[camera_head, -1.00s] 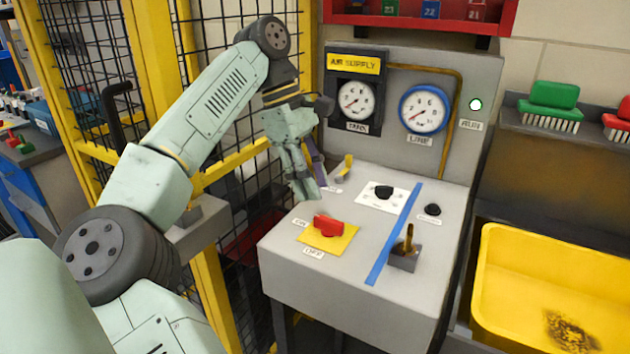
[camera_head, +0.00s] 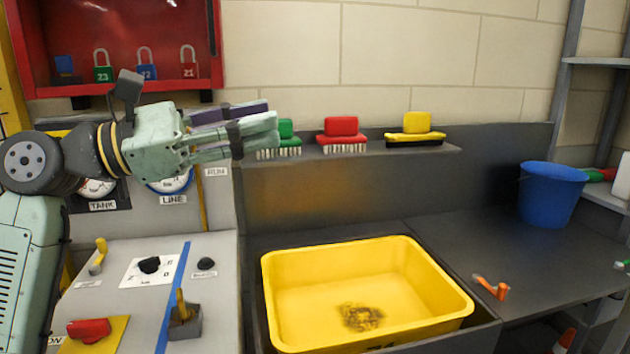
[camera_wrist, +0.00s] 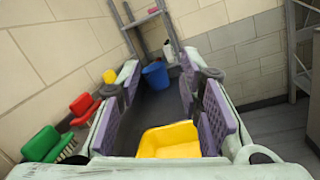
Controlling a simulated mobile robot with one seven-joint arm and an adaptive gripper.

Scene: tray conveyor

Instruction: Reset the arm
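My gripper (camera_head: 262,128) is raised in the head view and points right, level with the shelf of brushes and in front of the green brush. In the wrist view my gripper (camera_wrist: 160,115) shows its two purple-padded fingers wide apart, with nothing between them but the view of the room beyond. My pale green arm comes in from the left side of the head view. The control panel (camera_head: 215,290) with its red switch (camera_head: 89,330) lies below and left of my gripper, apart from it.
Green (camera_head: 286,130), red (camera_head: 341,127) and yellow (camera_head: 417,123) brushes stand on a wall shelf. A yellow tub (camera_head: 455,305) sits below. A blue bucket (camera_head: 552,194) and orange-handled valve (camera_head: 493,287) are on the right. A red lock cabinet (camera_head: 215,40) hangs at upper left. Air above the tub is clear.

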